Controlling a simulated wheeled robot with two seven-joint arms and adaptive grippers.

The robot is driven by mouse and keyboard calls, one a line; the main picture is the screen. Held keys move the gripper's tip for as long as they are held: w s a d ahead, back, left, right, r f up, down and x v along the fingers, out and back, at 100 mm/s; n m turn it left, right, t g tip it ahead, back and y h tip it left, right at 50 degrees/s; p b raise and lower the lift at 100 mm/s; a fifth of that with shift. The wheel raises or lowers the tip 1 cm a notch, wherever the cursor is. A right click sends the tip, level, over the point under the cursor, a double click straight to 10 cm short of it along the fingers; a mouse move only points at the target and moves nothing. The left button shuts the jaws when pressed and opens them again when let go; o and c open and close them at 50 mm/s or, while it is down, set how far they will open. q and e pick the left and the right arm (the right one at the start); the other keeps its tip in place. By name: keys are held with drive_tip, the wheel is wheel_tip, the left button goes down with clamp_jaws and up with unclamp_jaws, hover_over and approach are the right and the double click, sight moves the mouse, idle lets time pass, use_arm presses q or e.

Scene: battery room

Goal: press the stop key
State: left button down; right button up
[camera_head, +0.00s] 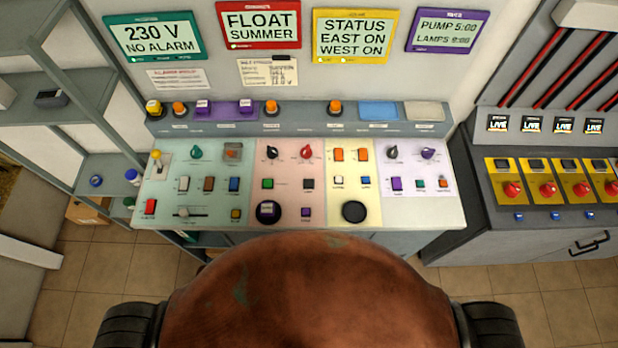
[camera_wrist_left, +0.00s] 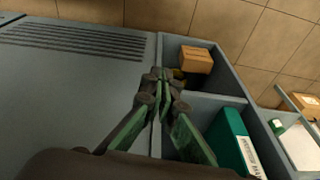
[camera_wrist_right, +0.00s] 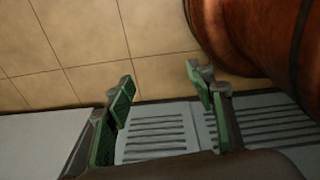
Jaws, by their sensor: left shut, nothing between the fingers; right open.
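The control desk (camera_head: 350,215) shows in the head view with coloured panels of keys, knobs and switches. Its labels are too small to read, so I cannot tell for sure which is the stop key. A red key (camera_head: 150,207) sits at the desk's lower left corner. My left gripper (camera_wrist_left: 158,76) is shut and empty, over a grey cabinet beside open shelving. My right gripper (camera_wrist_right: 160,78) is open and empty. Neither gripper shows in the head view.
Four-sign wall displays include a red one (camera_head: 259,24). A raised ledge (camera_head: 300,121) with orange buttons backs the desk. A breaker cabinet (camera_head: 560,230) with red knobs stands right; shelving (camera_head: 75,100) stands left. The left wrist view shows a cardboard box (camera_wrist_left: 196,60) and green binder (camera_wrist_left: 229,140).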

use_arm(q)
drive_tip(key=w+d+r+m+t+p, duration=0.1)
drive_tip(key=w+r+p, duration=0.15)
drive_tip(key=r, duration=0.95)
drive_tip(key=w+d+r+t+p, duration=0.1)
drive_tip(key=w+r+p, duration=0.15)
drive_tip(key=r, duration=0.95)
drive_tip(key=w+d+r+m+p, duration=0.1)
drive_tip(key=w+r+p, duration=0.15)
drive_tip(key=r, duration=0.95)
drive_tip(key=w+d+r+m+h, duration=0.1)
drive_tip(key=w+d+m, duration=0.4)
drive_tip(key=d, duration=0.5)
drive_tip(key=w+d+r+m+h, duration=0.2)
drive_tip(key=w+d+m+h, duration=0.2)
drive_tip(key=w+d+m, duration=0.2)
drive_tip(key=w+d+r+m+h, duration=0.1)
drive_tip(key=w+d+m, duration=0.4)
drive_tip(key=d, duration=0.9)
drive_tip(key=shift+w+r+m+t+h, duration=0.35)
drive_tip(key=shift+w+h, duration=0.55)
drive_tip(key=shift+w, duration=0.95)
use_arm(e)
wheel_tip(320, 180, up, 9)
drive_tip(key=shift+s+f, duration=0.15)
drive_tip(key=shift+f, duration=0.05)
use_arm(q)
drive_tip(key=shift+f, duration=0.1)
